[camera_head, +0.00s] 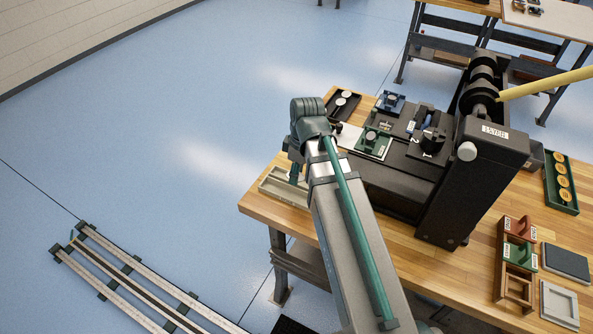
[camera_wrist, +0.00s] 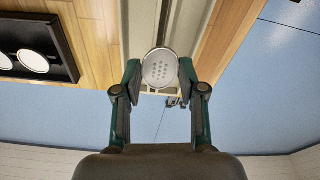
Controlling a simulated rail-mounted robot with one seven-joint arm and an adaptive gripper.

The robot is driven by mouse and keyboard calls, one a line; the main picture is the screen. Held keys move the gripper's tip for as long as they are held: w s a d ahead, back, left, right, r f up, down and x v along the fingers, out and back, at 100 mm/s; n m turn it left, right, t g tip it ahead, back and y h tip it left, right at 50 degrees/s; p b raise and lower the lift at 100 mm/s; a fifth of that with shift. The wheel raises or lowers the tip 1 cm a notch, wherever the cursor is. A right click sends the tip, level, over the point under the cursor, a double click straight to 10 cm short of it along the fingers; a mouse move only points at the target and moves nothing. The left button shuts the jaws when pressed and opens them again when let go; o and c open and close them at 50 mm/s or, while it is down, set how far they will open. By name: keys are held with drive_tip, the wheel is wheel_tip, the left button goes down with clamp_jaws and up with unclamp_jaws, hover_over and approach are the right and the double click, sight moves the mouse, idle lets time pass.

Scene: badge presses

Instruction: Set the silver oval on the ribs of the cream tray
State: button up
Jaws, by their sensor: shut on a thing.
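The silver oval (camera_wrist: 160,68), a pale disc with small dark dots on its face, sits between the two fingertips of my gripper (camera_wrist: 160,77) in the wrist view. The gripper is shut on its sides. The cream tray (camera_wrist: 144,20) lies behind the oval, near the wooden table's edge. In the head view the cream tray (camera_head: 271,188) is at the table's left corner, with my gripper (camera_head: 294,178) over it. My arm hides part of the tray and the oval there. I cannot tell whether the oval touches the ribs.
A black tray (camera_wrist: 68,73) with white ovals is left of the cream tray in the wrist view. In the head view the black press (camera_head: 470,185) stands right of my arm, with green and blue fixtures beside it. The blue floor (camera_head: 150,130) is open beyond the table edge.

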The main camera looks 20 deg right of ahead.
drive_tip(key=shift+f+b, duration=1)
drive_tip(key=shift+f, duration=0.8)
drive_tip(key=o, duration=1)
drive_tip(key=shift+c, duration=0.2)
drive_tip(key=shift+r, duration=0.15)
wheel_tip(320, 180, up, 12)
drive_tip(key=d, duration=0.1)
drive_tip(key=shift+s+f, duration=0.2)
drive_tip(key=shift+s, duration=0.2)
drive_tip(key=shift+d, duration=0.1)
